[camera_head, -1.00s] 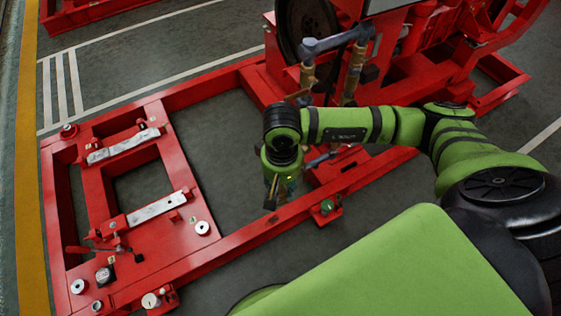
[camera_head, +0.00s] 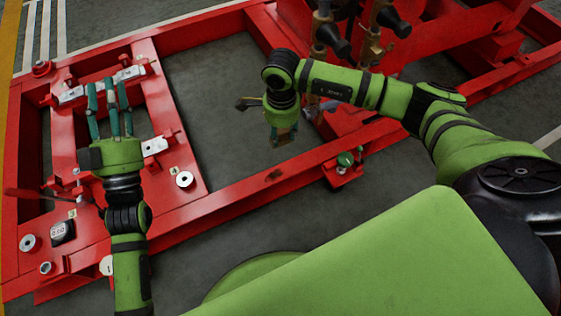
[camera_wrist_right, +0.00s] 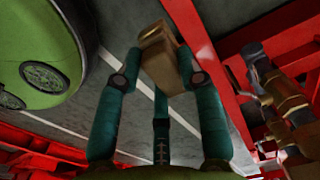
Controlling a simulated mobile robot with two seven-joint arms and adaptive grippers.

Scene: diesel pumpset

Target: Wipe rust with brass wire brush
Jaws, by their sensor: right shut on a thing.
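My right gripper (camera_head: 283,133) hangs over the gap inside the red frame, a little beyond the front beam. In the right wrist view its teal fingers are shut on a brown block-shaped tool, which I take as the brass wire brush (camera_wrist_right: 163,58). In the head view the brush is mostly hidden; a dark piece juts out left of the gripper. A dark rust patch (camera_head: 273,176) marks the top of the red front beam, below the gripper in the picture and apart from it. My left gripper (camera_head: 108,95) is open and empty above the left plate of the frame.
The red pumpset frame (camera_head: 225,187) spans the view. Its left plate carries pale pads (camera_head: 154,146), round washers (camera_head: 184,179) and a red-handled lever (camera_head: 40,195). A green-topped fitting (camera_head: 345,160) sits right of the rust. Brass valves (camera_head: 370,48) stand at the back right.

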